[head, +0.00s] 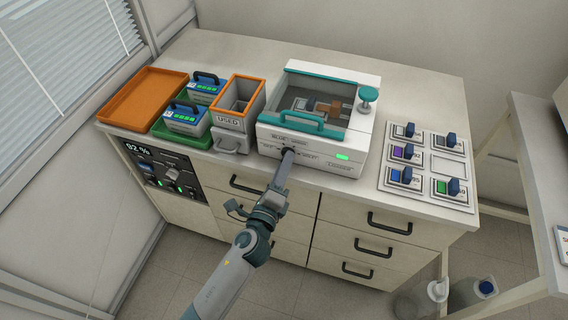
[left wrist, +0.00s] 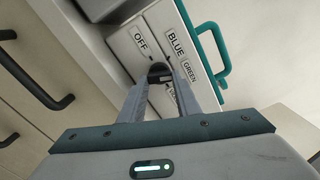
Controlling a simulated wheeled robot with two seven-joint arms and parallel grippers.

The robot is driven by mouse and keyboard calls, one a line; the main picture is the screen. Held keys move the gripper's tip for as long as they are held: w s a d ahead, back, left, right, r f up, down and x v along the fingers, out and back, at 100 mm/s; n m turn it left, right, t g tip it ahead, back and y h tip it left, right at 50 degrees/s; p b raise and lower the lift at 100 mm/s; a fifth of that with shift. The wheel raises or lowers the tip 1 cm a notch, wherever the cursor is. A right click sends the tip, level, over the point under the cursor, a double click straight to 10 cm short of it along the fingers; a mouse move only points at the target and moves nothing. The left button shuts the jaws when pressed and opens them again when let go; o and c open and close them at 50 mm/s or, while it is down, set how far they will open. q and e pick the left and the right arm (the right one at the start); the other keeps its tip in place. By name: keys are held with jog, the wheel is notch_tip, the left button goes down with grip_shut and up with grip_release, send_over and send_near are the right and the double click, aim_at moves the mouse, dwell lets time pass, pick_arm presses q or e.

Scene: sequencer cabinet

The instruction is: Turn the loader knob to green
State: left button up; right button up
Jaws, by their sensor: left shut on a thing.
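The loader (head: 310,125) is a white box with a teal handle and a clear lid, standing on the cabinet top. The dark loader knob (left wrist: 160,69) is on its front face, and in the left wrist view labels OFF, BLUE, GREEN and a partly hidden one surround it. My left gripper (head: 287,157) reaches the front of the loader, and its fingers are shut on the knob in the left wrist view (left wrist: 163,82). The fingers hide much of the knob, so I cannot tell which label it points to. My right gripper is not in view.
Left of the loader stand an orange USED bin (head: 238,100), a green tray (head: 185,134) with blue-topped cartridges, and an empty orange tray (head: 143,96). On the right, several coloured cartridges stand on marked cards (head: 427,160). Drawer handles (head: 390,223) stick out below.

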pick_arm(q)
jog(key=shift+m, duration=0.7)
jog(key=o, duration=1)
jog(key=shift+f, duration=0.1)
jog(key=shift+o, duration=0.2)
jog(key=shift+s, duration=0.1)
jog(key=b+v, duration=0.4)
jog(key=v, duration=1.3)
jog(key=shift+b, duration=0.35)
